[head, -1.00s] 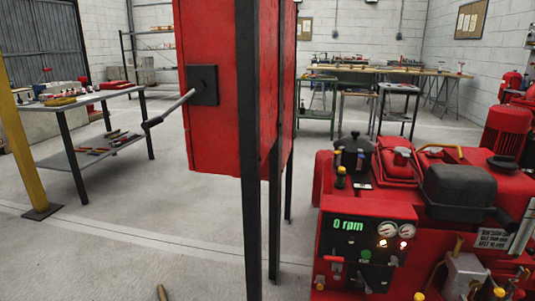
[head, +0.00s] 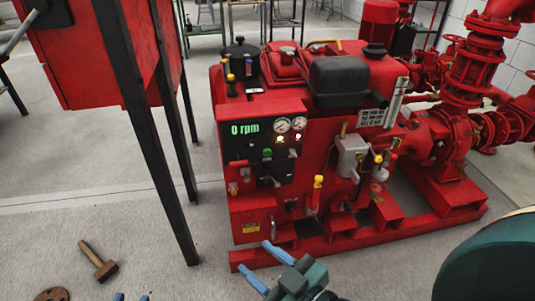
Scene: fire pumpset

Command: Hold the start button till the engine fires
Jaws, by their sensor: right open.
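The red engine pumpset (head: 330,150) stands on a red base frame. Its dark control panel (head: 245,150) shows a green "0 rpm" readout (head: 245,128) and has a green button (head: 267,153); I cannot read any label on it. Two small lamps glow under the two gauges. My right gripper (head: 252,255) is open and empty, low in front of the base and well below the panel.
A red cabinet (head: 85,50) on dark legs stands left of the pumpset. A wooden-handled hammer (head: 98,262) and a brown flanged disc (head: 50,294) lie on the floor. Red pipework and valves (head: 470,70) fill the right.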

